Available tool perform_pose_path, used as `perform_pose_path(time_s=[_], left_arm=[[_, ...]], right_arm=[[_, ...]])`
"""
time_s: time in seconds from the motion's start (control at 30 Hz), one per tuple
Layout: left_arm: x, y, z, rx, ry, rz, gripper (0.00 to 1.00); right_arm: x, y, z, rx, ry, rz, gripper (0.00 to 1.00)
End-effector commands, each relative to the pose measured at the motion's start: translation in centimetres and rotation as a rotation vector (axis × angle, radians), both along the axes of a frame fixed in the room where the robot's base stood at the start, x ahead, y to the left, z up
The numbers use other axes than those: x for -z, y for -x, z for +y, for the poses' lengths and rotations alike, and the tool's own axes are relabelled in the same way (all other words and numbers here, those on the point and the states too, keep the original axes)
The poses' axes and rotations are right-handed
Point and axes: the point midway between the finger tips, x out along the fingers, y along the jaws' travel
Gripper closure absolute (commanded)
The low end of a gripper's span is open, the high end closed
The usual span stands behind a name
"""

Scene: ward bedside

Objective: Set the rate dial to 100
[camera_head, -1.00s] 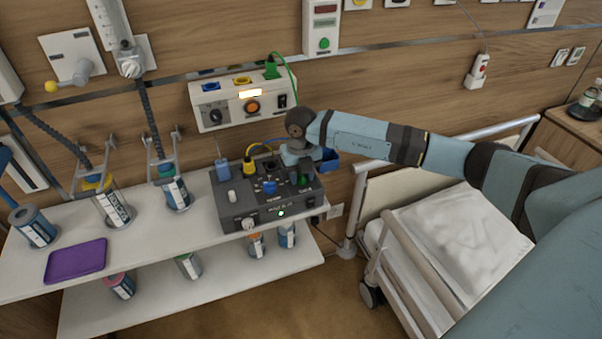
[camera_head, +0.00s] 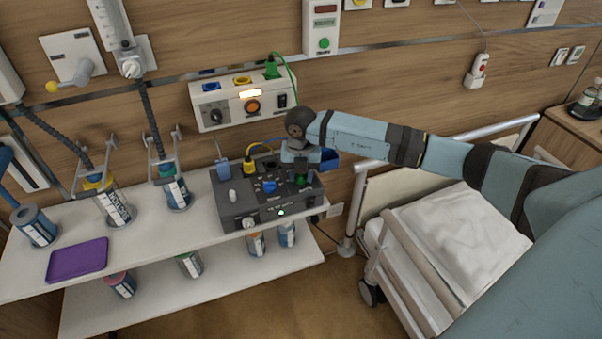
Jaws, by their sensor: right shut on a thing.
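A dark grey control box (camera_head: 238,213) stands on the right end of the white shelf. Its top carries a blue knob (camera_head: 269,186), a white lever (camera_head: 233,196) and other controls; a pale knob (camera_head: 249,223) and a lit green lamp (camera_head: 281,213) are on its front. My right gripper (camera_head: 301,181) points down at the right part of the box, shut on a small green knob (camera_head: 301,178) there. Its fingers partly hide the knob. Any scale or number is too small to read, so I cannot tell the setting. My left gripper is not in view.
A yellow plug (camera_head: 249,166) with a cable stands at the box's back. A wall unit (camera_head: 228,114) hangs behind it. A purple tray (camera_head: 77,260) and several canisters are on the left.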

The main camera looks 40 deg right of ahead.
Motion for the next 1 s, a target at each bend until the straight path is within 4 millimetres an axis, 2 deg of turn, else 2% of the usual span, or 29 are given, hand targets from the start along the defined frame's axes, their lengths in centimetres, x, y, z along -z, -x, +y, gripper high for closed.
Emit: perform_pose_path(time_s=[0.1,0.13,0.23,0.5,0.63,0.77,1.0], left_arm=[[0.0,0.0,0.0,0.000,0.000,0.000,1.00],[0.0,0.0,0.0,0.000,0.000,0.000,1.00],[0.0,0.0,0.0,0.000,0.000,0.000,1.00],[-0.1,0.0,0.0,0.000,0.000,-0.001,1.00],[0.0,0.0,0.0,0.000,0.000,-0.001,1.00],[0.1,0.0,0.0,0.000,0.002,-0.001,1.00],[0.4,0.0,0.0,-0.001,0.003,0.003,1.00]], right_arm=[[-0.1,-0.1,0.0,0.000,0.000,-0.002,0.88],[-0.1,-0.1,0.0,0.000,0.000,-0.002,0.62],[-0.1,-0.1,0.0,0.000,0.000,-0.002,0.39],[-0.1,0.0,0.0,-0.001,0.001,-0.001,0.39],[-0.8,-0.1,0.0,-0.001,0.001,-0.003,0.39],[-2.9,-0.1,-0.1,-0.002,0.001,-0.004,0.39],[-8.5,-0.1,-0.1,-0.001,0.001,-0.006,0.39]])
